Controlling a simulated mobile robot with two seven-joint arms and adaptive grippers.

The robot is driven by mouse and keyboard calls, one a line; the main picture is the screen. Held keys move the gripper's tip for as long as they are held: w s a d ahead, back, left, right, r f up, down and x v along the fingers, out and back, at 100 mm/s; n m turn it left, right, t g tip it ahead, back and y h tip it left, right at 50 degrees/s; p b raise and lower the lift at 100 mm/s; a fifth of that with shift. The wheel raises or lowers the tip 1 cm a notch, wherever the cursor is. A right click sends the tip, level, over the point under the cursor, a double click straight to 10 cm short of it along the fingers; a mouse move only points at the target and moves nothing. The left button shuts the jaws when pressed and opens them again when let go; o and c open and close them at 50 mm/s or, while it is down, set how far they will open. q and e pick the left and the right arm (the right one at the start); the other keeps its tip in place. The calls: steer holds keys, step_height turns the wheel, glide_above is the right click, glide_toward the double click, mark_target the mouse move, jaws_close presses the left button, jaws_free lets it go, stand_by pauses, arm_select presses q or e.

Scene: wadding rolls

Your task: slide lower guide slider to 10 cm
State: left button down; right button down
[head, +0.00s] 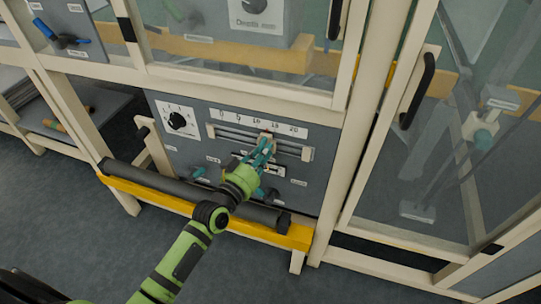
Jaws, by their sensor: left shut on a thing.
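The lower guide (224,131) is a pair of grey rails on the grey panel, under a white scale (258,123) marked 0 to 20. My left gripper (267,146), with teal fingers on a green arm, is at the rails and shut on the guide slider (266,136). The slider is mostly hidden by the fingers; it stands a little right of the 10 mark, between 10 and 15 as seen from here. My right gripper is not in view.
A dial (177,121) sits left of the scale. A dark roller (190,190) and a yellow bar (150,197) run across the front below the panel. Cream frame posts and a glazed door with a black handle (417,90) stand to the right.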

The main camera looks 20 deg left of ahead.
arm_select(q)
steer(key=a, duration=0.3)
steer(key=shift+a, duration=0.1)
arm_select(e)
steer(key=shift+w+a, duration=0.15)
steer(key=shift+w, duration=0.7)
arm_select(q)
steer(key=c, duration=1.4)
jaws_free()
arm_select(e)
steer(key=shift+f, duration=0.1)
arm_select(q)
glide_toward(258, 143)
steer(key=v, duration=0.6)
steer(key=shift+w+r, duration=0.2)
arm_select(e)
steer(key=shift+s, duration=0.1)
